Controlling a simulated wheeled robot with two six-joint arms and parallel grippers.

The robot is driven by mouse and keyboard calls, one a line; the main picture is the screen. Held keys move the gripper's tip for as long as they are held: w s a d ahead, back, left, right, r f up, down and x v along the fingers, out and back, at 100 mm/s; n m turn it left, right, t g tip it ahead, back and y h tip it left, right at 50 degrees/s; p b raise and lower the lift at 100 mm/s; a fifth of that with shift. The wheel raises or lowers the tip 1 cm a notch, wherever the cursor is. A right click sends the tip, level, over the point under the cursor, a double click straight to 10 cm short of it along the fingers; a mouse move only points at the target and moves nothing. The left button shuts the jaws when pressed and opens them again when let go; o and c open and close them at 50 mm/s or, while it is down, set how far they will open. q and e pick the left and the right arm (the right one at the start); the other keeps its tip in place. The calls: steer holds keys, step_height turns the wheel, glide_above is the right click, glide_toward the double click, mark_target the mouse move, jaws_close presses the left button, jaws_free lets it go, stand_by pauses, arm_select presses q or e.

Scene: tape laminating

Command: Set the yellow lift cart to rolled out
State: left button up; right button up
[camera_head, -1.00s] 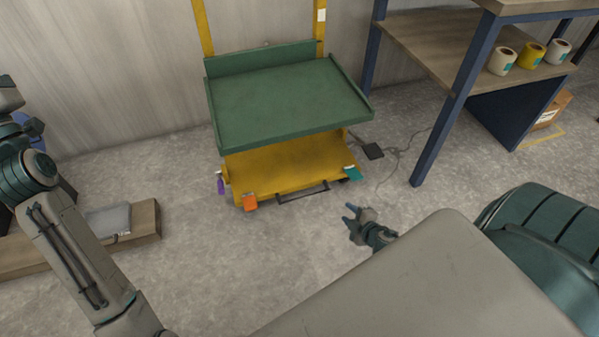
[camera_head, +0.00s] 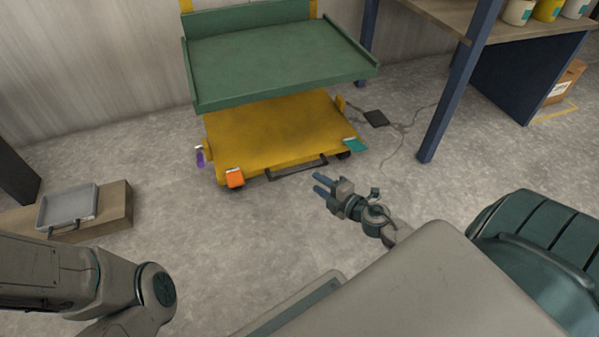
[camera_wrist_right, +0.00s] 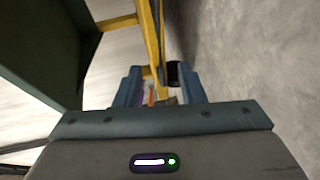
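The yellow lift cart (camera_head: 265,135) stands against the back wall, with a green platform top (camera_head: 275,62) and a dark bar handle (camera_head: 297,168) along its near lower edge. An orange tag (camera_head: 235,178), a teal tag (camera_head: 355,145) and a purple tag (camera_head: 200,156) are at its corners. My right gripper (camera_head: 320,183) is near the handle's right end, seemingly apart from it; its two blue fingers are spread with nothing between them. In the right wrist view the open fingers (camera_wrist_right: 160,90) show, with the cart's yellow frame (camera_wrist_right: 150,40) beyond. My left gripper is out of the head view.
A dark pedal (camera_head: 376,118) and cable lie on the floor beside the cart. A low wooden platform (camera_head: 115,210) with a grey tray (camera_head: 68,205) is at the left. The floor before the cart is clear.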

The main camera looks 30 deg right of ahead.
mark_target(300, 170)
steer(key=x, duration=0.9)
jaws_close()
